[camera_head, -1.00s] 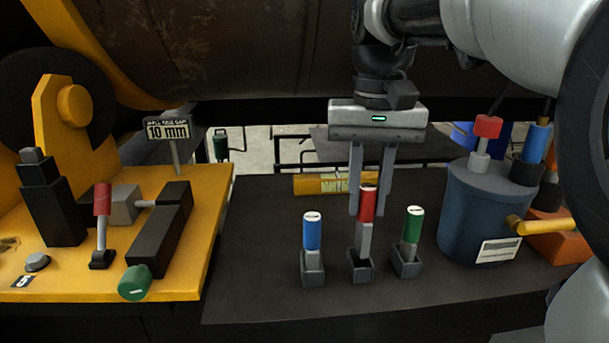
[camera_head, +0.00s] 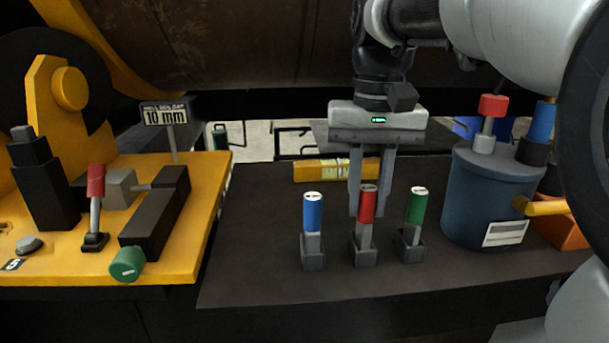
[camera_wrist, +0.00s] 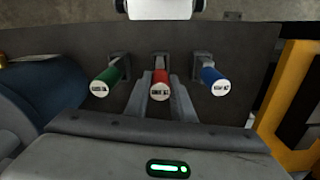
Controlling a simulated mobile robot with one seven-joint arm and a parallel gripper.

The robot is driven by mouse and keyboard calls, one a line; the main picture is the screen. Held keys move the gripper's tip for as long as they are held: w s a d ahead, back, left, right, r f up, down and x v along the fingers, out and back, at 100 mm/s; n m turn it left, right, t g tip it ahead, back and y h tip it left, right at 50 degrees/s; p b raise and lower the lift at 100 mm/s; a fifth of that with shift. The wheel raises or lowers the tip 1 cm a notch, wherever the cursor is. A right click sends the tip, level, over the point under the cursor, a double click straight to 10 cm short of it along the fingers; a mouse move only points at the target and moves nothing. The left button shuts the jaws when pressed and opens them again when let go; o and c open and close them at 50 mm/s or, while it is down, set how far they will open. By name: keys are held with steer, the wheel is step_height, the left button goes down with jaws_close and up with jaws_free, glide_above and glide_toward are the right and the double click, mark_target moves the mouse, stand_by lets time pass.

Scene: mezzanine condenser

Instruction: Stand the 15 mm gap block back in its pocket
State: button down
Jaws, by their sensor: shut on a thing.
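My gripper (camera_head: 369,211) points down at the red-capped gap block (camera_head: 367,206) and is shut on it. This block stands upright in the middle pocket (camera_head: 364,252), its grey shank entering the socket and its top about level with its neighbours. In the wrist view the red cap (camera_wrist: 159,88) lies between my two fingers. The cap print is too small to read as a size. The fingertips are partly hidden behind the block in the head view.
A blue-capped block (camera_head: 313,215) stands in the left pocket and a green-capped block (camera_head: 416,210) in the right one, both close to my fingers.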

steer(key=shift+f+b, duration=0.3)
steer(key=shift+f, duration=0.15)
steer(key=c, duration=1.4)
jaws_free()
steer(key=shift+c, duration=0.2)
step_height(320, 180, up, 17)
steer(key=p, duration=0.4)
steer(key=s+f+n+t+p, duration=0.1)
steer(key=s+f+t, duration=0.1)
steer(key=s+f, duration=0.4)
steer(key=s+f+t+p, duration=0.1)
steer(key=s+f+t, duration=0.2)
steer(key=f, duration=1)
steer(key=s, duration=0.2)
steer(key=shift+s+f+n+t, duration=0.3)
steer(key=shift+s+f+n, duration=0.05)
steer(key=shift+f+n, duration=0.05)
